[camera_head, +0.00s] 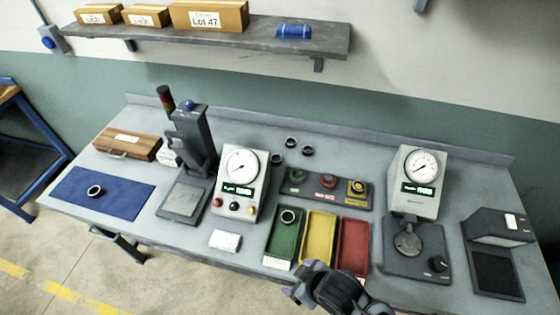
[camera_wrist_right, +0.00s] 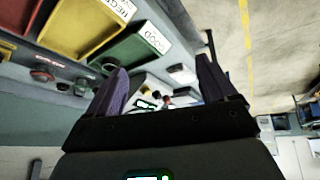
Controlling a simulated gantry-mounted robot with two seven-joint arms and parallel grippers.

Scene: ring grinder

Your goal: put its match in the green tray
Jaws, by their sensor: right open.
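A dark ring (camera_head: 288,216) lies in the back part of the green tray (camera_head: 270,262). Another ring (camera_head: 95,190) lies on the blue mat (camera_head: 125,187) at the left. Loose dark rings stand at the back of the bench: one (camera_head: 291,142), a second (camera_head: 307,150) and a third (camera_head: 276,158) beside the middle gauge. My right gripper (camera_head: 303,279) is at the bench's front edge, in front of the trays. In the right wrist view its fingers (camera_wrist_right: 161,65) are apart with nothing between them, and the green tray (camera_wrist_right: 118,52) shows beyond. My left gripper is not in view.
The yellow tray (camera_head: 318,240) and red tray (camera_head: 353,248) adjoin the green one. A button panel (camera_head: 312,188) is behind them. The middle gauge box (camera_head: 240,180), a press (camera_head: 190,145) and the right gauge station (camera_head: 415,185) stand tall. A white block (camera_head: 225,240) lies left of the trays.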

